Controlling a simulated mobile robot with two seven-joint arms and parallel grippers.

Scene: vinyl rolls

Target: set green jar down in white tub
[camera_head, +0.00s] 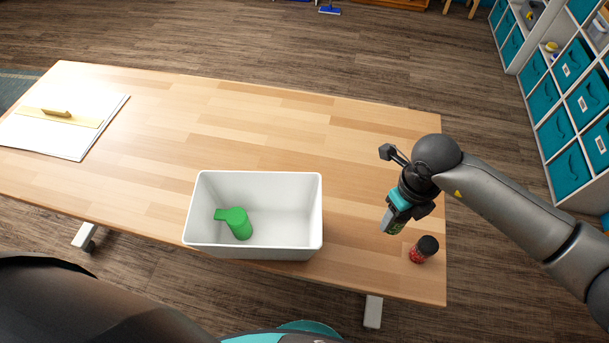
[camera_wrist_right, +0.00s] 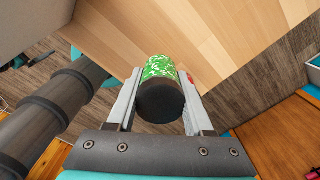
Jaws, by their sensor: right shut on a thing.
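The green jar (camera_wrist_right: 160,68), green-and-white patterned with a black lid, is between the two fingers of my right gripper (camera_wrist_right: 160,100) in the right wrist view. In the head view my right gripper (camera_head: 391,224) is over the right end of the table, and the green jar (camera_head: 397,228) is mostly hidden by the fingers. The white tub (camera_head: 253,251) stands on the table to the left of the gripper, open at the top. A green bottle-like thing (camera_head: 238,224) is inside its left part. My left gripper is not in view.
A red jar (camera_head: 424,250) with a black lid stands on the table close to the right of my right gripper. A white board with a wooden strip (camera_head: 58,118) lies at the far left. The table (camera_head: 270,125) behind the tub is clear. Teal-bin shelves (camera_head: 570,120) stand at right.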

